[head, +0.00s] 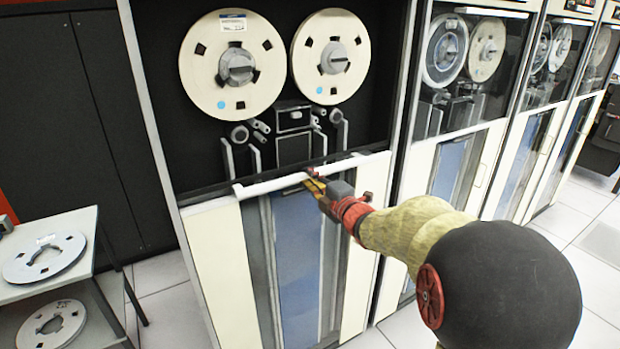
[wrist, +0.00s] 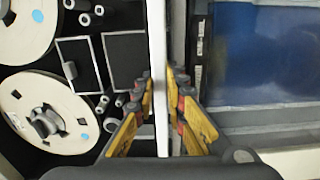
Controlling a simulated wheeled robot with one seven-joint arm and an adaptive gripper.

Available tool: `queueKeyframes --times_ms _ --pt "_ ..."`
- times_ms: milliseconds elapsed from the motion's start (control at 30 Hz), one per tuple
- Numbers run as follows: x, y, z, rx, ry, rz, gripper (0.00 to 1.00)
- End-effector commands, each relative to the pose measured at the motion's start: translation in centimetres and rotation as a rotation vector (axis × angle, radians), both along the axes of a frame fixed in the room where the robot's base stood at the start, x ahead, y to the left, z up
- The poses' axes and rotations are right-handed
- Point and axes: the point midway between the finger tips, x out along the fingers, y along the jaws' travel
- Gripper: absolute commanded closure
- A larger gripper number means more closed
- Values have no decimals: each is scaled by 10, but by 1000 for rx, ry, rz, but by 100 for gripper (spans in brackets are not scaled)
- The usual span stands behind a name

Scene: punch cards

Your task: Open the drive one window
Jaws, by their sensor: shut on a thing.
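Drive one is the nearest tall tape cabinet (head: 215,240), with two cream reels (head: 205,80) in its dark upper bay. A white bar (head: 262,187) runs across the bottom of that bay, along the window's lower edge. I cannot tell from the picture how far the glass covers the reels. My gripper (head: 314,184) is at the bar, right of its middle. In the wrist view the bar (wrist: 158,50) stands upright between the yellow fingers of my gripper (wrist: 162,92), which are shut on it from both sides.
More tape drives (head: 465,110) stand in a row to the right. A small table (head: 75,222) with loose reels (head: 45,257) is at the left. Dark cabinet doors (head: 60,100) are behind it. White tiled floor (head: 170,310) shows between table and drive.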

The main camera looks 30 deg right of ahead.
Motion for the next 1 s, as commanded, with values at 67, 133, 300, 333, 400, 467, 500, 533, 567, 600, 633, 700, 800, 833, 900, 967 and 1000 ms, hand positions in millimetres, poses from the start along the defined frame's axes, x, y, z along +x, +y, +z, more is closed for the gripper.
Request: queueKeyframes --times_ms 67,133,300,333,400,467,500,533,567,600,633,700,800,833,900,967,1000 --pt "0 0 -1 1 2 0 100" --pt "0 0 -1 1 1 0 85" --pt "0 0 0 1 0 0 75" --pt "0 0 0 1 0 0 73" --pt "0 0 0 0 0 0 69" --pt "0 0 0 0 0 0 68" --pt "0 0 0 0 0 0 68" --pt "0 0 0 0 0 0 68" --pt "0 0 0 0 0 0 68" --pt "0 0 0 0 0 0 68" --pt "0 0 0 0 0 0 68" --pt "0 0 0 0 -1 0 68" --pt "-5 -1 1 0 -1 -1 68" --pt "-8 -1 1 -1 -1 -1 68" --pt "-17 -1 1 -2 -2 -2 68" --pt "-28 -2 2 -2 -2 -2 68" --pt "-36 -2 1 -1 -2 -3 68"
